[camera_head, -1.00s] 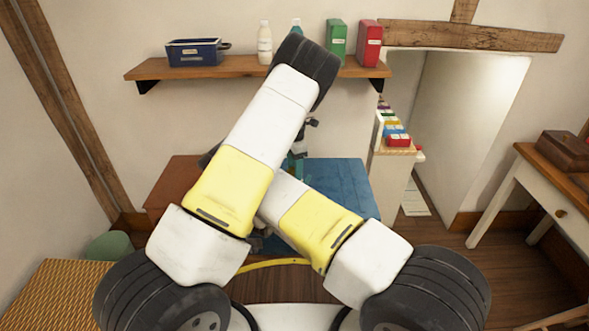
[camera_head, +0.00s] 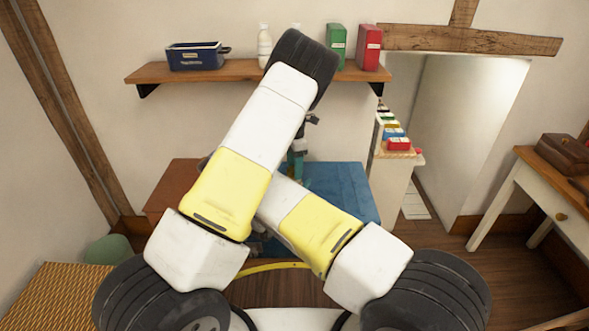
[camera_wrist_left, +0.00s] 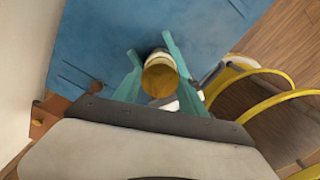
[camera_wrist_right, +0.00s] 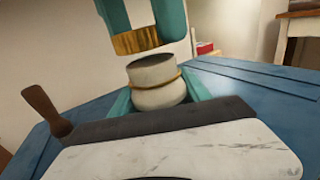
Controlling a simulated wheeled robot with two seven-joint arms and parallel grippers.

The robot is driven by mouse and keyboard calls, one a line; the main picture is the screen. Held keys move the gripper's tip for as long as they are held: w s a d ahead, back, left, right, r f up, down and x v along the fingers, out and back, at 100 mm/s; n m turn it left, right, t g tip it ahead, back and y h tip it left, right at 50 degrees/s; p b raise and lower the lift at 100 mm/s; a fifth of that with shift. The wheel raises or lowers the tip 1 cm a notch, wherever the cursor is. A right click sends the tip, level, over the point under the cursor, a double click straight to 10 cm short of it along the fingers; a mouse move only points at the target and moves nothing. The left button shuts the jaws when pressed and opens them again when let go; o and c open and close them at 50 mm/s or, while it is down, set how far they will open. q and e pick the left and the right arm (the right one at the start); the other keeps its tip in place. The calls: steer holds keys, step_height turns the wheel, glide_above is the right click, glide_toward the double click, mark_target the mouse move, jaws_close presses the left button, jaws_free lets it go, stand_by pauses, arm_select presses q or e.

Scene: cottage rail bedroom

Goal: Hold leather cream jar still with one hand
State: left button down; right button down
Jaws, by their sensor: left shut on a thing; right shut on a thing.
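The cream jar (camera_wrist_right: 158,95) is a small pale round pot with a gold band, standing about upright between the teal fingers of my right gripper (camera_wrist_right: 160,90), which is shut on it. Its mouth is uncovered. The gold lid (camera_wrist_right: 136,40) is just above the jar, apart from it and slightly tilted. My left gripper (camera_wrist_left: 150,44) is shut on the lid (camera_wrist_left: 160,78), seen from above in the left wrist view. In the head view my left gripper (camera_head: 296,165) shows only partly, and my arms hide the jar and right gripper.
The blue surface (camera_head: 340,185) lies under the grippers, with bare room on its right. A wall shelf (camera_head: 240,72) holds a blue box (camera_head: 197,56), a white bottle (camera_head: 264,46), and green and red boxes. A dark brown handle (camera_wrist_right: 45,110) shows beside my right gripper.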

arm_select(q)
steer(key=shift+r, duration=2)
arm_select(e)
steer(key=shift+c, duration=2.2)
jaws_free()
